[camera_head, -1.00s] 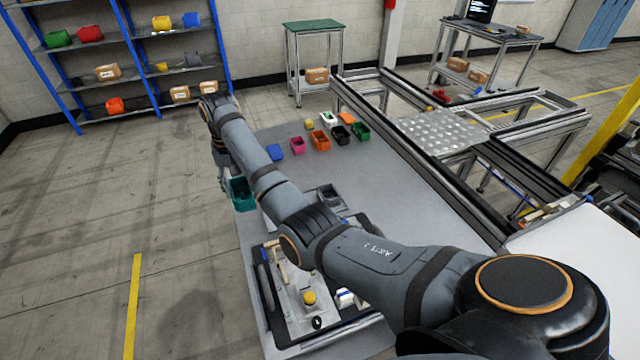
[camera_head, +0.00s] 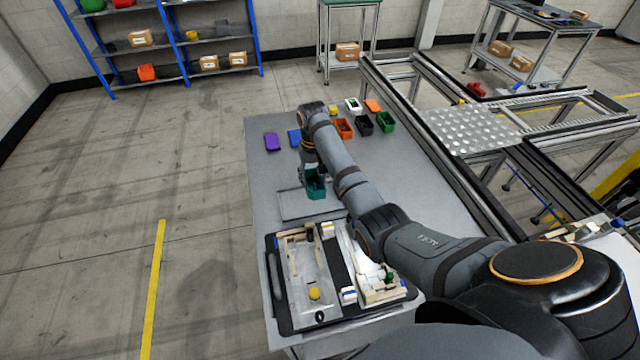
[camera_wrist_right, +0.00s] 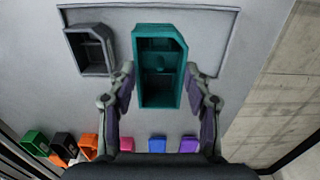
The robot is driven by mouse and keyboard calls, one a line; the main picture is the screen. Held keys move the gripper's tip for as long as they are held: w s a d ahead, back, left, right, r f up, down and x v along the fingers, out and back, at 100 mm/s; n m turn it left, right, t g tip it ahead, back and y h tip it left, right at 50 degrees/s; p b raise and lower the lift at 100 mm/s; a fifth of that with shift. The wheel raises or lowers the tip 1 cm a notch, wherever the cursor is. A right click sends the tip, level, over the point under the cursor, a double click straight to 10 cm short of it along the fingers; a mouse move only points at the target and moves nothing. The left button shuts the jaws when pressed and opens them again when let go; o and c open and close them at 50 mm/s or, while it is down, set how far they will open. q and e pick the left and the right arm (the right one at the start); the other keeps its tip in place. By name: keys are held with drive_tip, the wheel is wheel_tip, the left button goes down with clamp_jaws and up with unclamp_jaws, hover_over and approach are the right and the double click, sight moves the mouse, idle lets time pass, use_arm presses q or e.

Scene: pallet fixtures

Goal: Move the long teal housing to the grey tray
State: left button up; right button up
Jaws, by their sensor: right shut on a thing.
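The long teal housing (camera_head: 316,186) is an open-topped bin. It also shows in the wrist view (camera_wrist_right: 158,92), between the two fingers. My right gripper (camera_head: 311,170) is shut on it, with a finger at each long side in the wrist view (camera_wrist_right: 159,74). The flat grey tray (camera_head: 298,211) lies on the table. In the head view the housing is at the tray's far right part; in the wrist view its upper part overlaps the tray (camera_wrist_right: 212,30). I cannot tell whether it touches the tray. My left gripper is not in view.
A dark grey bin (camera_wrist_right: 92,48) sits left of the housing in the wrist view. Purple (camera_head: 271,142), orange (camera_head: 344,128), black (camera_head: 363,125) and green (camera_head: 386,122) bins stand at the table's far end. A fixture board (camera_head: 330,270) with parts lies at the near end.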

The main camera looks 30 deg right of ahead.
sight(320, 188)
drive_tip(key=shift+f, duration=0.1)
drive_tip(key=shift+d+f, duration=0.1)
drive_tip(key=f, duration=0.1)
drive_tip(key=d+f+p, duration=0.1)
drive_tip(key=f, duration=0.2)
drive_tip(key=shift+s+d+p, duration=0.3)
drive_tip(key=shift+p, duration=0.1)
drive_tip(key=shift+f, duration=0.35)
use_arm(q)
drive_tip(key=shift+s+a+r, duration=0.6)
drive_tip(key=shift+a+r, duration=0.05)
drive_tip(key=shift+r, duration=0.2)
use_arm(e)
drive_tip(key=shift+a, duration=0.1)
drive_tip(key=shift+f, duration=0.1)
drive_tip(key=shift+f, duration=0.1)
drive_tip(key=o, duration=1.2)
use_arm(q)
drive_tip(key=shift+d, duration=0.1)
